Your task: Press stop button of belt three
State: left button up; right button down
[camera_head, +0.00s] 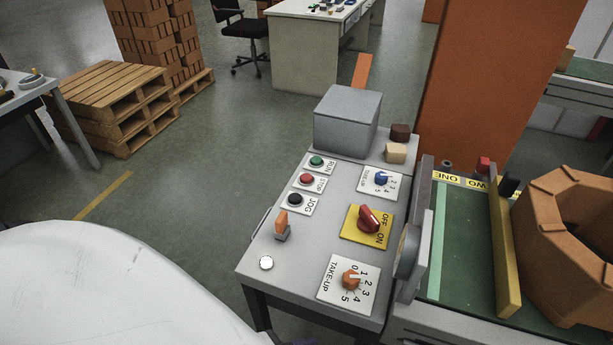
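A grey control console (255,253) stands in the middle. Its red button (306,180) sits on a white plate marked STOP. The green button (316,161) marked RUN is above it and the black button (295,200) marked JOG below it. Lower down are a red knob (369,219) on a yellow OFF/ON plate and an orange TAKE-UP knob (351,279). I see no label reading belt three. Neither gripper is in view.
An orange lever (282,225) and a round white button (266,263) lie on the console's left side. A grey box (347,120) stands at its back. A green conveyor (465,250) with ONE and TWO labels and an orange brick ring (565,245) adjoin its right.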

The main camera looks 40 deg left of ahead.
aim_at(305, 178)
jog(key=z, duration=2.15)
jog(key=k, duration=1.75)
jog(key=u, duration=1.65)
